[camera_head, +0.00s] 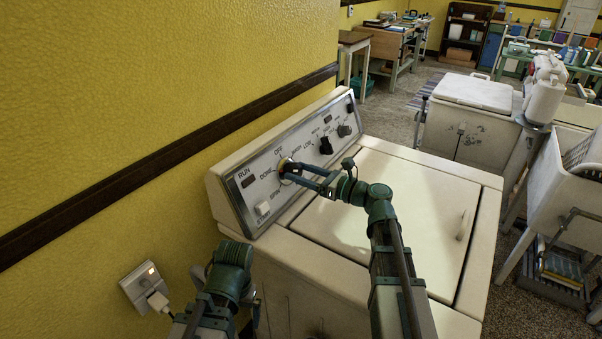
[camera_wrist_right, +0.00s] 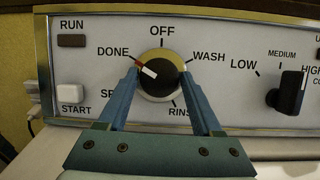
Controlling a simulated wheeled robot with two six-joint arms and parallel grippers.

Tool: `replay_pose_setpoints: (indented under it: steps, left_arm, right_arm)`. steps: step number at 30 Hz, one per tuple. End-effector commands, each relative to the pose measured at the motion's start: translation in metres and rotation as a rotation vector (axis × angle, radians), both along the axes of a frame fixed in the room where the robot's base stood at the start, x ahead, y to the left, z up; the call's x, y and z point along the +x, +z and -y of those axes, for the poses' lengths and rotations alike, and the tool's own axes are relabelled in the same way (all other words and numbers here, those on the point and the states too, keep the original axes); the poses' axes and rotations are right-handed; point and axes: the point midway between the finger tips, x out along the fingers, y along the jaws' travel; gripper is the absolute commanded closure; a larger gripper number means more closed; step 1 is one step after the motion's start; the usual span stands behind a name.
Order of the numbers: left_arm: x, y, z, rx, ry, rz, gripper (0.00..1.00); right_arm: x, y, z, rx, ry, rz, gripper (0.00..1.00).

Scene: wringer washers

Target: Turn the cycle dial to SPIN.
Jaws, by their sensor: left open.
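The cycle dial (camera_wrist_right: 160,82) is a round black knob on a yellow ring in the washer's sloped panel. Its red and white pointer is tilted to the upper left, towards DONE. OFF, WASH and part of RINSE can be read around it; the lower left label is partly hidden by a finger. My right gripper (camera_head: 286,172) is at the dial, and in the right wrist view its blue fingers (camera_wrist_right: 160,76) lie against the dial's two sides. SPIN (camera_head: 275,194) shows left of the dial in the head view. My left gripper (camera_head: 232,252) is open at the washer's near left corner, its fingertips hard to see.
A START button (camera_head: 263,208), a RUN lamp (camera_head: 248,182) and a black temperature knob (camera_head: 325,146) share the panel. The washer's lid (camera_head: 400,215) is shut. A yellow wall with a plugged socket (camera_head: 145,287) is close on the left. Another white machine (camera_head: 472,125) stands behind.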

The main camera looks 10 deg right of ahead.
Motion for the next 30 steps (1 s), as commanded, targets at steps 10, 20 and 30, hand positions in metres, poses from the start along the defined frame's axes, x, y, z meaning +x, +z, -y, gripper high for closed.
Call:
replay_pose_setpoints:
  steps: [10,20,30]
  left_arm:
    - [0.0,0.0,0.0,0.0,0.0,0.0,0.0]
    - [0.0,0.002,0.0,0.0,0.0,0.0,0.0]
    - [0.0,0.011,0.0,0.0,0.0,0.0,0.0]
  right_arm:
    - [0.0,0.0,0.0,0.0,0.0,0.0,0.95]
    - [0.001,0.001,0.001,-0.045,0.026,0.043,0.95]
    - [0.004,0.004,0.002,-0.226,0.131,0.223,0.95]
